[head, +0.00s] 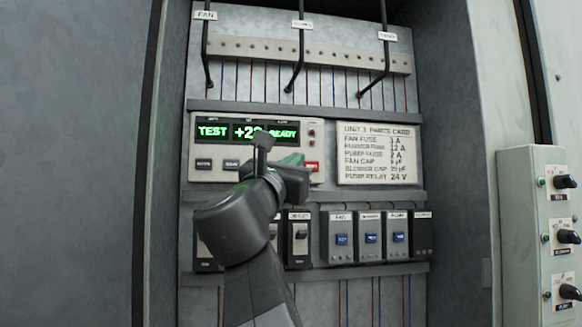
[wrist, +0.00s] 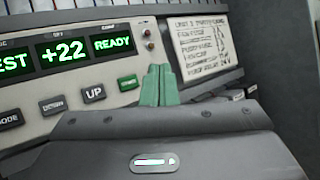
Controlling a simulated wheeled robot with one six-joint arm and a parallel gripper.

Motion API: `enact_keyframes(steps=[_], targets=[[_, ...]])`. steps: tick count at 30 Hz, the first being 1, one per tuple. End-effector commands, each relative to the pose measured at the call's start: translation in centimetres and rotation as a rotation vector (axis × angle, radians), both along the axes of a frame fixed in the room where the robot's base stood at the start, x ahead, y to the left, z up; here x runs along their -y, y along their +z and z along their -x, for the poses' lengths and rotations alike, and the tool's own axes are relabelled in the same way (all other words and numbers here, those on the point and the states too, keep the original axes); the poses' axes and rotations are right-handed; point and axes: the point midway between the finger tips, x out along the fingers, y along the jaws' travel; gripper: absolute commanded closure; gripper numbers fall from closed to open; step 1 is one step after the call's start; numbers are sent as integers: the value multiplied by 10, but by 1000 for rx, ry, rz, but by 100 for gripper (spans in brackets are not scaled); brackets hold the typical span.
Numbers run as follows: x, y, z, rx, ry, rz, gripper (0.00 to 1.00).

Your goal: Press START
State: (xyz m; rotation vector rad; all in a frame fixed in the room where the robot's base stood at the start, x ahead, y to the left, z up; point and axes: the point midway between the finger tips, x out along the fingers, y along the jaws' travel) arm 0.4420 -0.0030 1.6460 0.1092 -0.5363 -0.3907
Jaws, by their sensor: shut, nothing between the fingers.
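The grey control panel (head: 258,118) has green displays reading TEST, +22 and READY. In the wrist view its button row shows MODE (wrist: 10,118), DOWN (wrist: 52,104), UP (wrist: 94,93) and a green button (wrist: 128,83), whose small label is hard to read; by its colour it seems to be START. My gripper (wrist: 160,72) is shut and empty, its green fingertips just right of the green button in that view. Whether they touch the panel I cannot tell. In the head view my gripper (head: 292,158) hides the middle of the row; a red button (head: 312,167) shows to its right.
A parts card (head: 377,153) is right of the panel. Below is a row of modules with blue switches (head: 371,238) and dark breakers (head: 299,236). Black levers (head: 298,60) hang above. A box with black knobs (head: 565,237) stands at the far right.

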Motion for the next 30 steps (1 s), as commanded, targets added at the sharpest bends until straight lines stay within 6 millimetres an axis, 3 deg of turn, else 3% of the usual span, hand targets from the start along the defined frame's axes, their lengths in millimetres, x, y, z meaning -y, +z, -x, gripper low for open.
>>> enact_keyframes(steps=[18,30], targets=[[-14,0,-73,-1,0,0,100],[-17,0,-85,0,0,0,100]])
